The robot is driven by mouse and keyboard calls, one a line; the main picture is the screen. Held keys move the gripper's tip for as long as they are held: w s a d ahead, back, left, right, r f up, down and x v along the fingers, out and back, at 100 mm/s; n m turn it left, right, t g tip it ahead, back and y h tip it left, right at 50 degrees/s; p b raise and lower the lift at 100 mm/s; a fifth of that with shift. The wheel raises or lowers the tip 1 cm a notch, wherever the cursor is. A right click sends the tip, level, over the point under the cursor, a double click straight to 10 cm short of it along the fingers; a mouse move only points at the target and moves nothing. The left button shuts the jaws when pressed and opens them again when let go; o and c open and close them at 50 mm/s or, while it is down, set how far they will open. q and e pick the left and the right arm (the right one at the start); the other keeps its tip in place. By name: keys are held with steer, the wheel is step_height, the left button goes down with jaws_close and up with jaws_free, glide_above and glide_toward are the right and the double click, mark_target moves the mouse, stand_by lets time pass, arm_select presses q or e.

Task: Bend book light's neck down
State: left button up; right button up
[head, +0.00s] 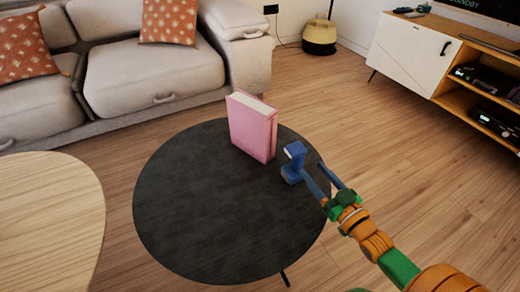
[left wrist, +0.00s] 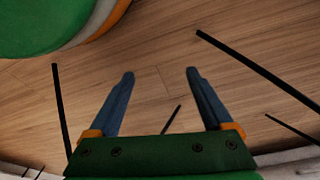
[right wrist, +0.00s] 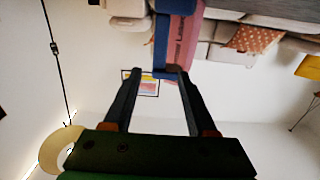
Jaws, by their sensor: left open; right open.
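The blue book light (head: 294,150) stands on the round black table (head: 190,215), just right of the upright pink book (head: 252,126). Its neck rises from a small base to a head at the top. My right gripper (head: 314,171) is open, its fingertips close to the right side of the light. In the right wrist view, the blue light (right wrist: 161,35) and the book (right wrist: 182,38) lie beyond the open right fingertips (right wrist: 152,71); contact cannot be told. My left gripper (left wrist: 160,73) is open and empty over wooden floor in the left wrist view, and is out of the head view.
A light wooden table (head: 45,215) stands at the left. A grey sofa (head: 150,75) is behind, and a white and wooden cabinet (head: 412,50) is at the back right. The front and left of the black tabletop are clear. Thin black legs (left wrist: 60,110) show near my left gripper.

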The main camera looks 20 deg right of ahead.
mark_target(293, 147)
steer(key=w+b, duration=0.1)
steer(key=w, duration=0.2)
steer(key=w+b, duration=0.1)
steer(key=w, duration=0.3)
steer(key=w+b, duration=0.2)
steer(key=w, duration=0.1)
steer(key=shift+w+a+f, duration=0.15)
steer(key=shift+w+a, duration=0.2)
arm_select(q)
step_height(293, 147, up, 9)
steer(key=w+t, duration=0.1)
steer(key=shift+d+r, duration=0.2)
steer(key=shift+d, duration=0.05)
arm_select(e)
steer(key=shift+w, duration=0.45)
steer(key=shift+c, duration=0.2)
jaws_close()
